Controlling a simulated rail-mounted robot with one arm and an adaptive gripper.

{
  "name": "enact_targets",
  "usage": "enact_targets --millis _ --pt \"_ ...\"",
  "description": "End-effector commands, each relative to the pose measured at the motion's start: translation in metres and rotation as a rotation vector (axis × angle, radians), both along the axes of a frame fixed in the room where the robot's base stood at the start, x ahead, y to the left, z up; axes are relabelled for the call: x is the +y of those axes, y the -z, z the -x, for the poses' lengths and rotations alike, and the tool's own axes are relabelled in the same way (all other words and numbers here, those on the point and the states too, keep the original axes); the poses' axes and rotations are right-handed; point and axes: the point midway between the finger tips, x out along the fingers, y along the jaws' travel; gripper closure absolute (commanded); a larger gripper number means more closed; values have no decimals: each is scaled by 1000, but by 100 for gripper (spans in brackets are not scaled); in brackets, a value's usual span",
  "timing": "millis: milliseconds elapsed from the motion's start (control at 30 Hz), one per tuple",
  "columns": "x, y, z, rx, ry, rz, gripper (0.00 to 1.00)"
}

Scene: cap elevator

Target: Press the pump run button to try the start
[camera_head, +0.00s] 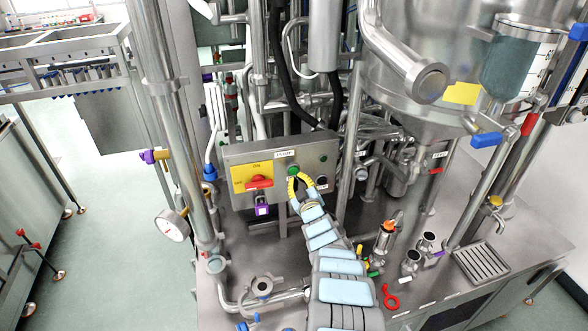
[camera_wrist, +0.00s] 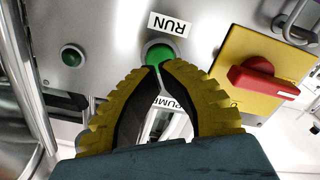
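The pump run button is a round green button (camera_wrist: 160,50) on the grey metal control box (camera_head: 230,158). In the wrist view an upside-down RUN label (camera_wrist: 170,24) sits just above it, and a PUMP label shows partly behind my fingers. My gripper (camera_wrist: 161,68) has yellow ribbed fingers with black inner pads. Its tips meet in front of the button's lower edge, with nothing held between them. In the head view the green button (camera_head: 293,170) shows just above my gripper (camera_head: 298,177). I cannot tell whether the tips touch it.
A red rotary switch (camera_head: 259,182) on a yellow plate is left of the button in the head view; it is also in the wrist view (camera_wrist: 262,78). A smaller green button or lamp (camera_wrist: 73,56) is on the other side. Pipes and a steel tank (camera_head: 405,95) crowd the box.

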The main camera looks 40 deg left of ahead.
Motion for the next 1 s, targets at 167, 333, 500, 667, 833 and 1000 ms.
enact_targets --millis 167,333,500,667,833,1000 --pt "-7 -1 4 4 1 2 100" --pt "-12 -1 8 4 1 2 100" --pt "-16 0 11 3 0 1 100" --pt "-17 1 12 2 0 0 100" --pt "-17 1 11 1 1 0 100" --pt "-16 1 11 1 1 0 100"
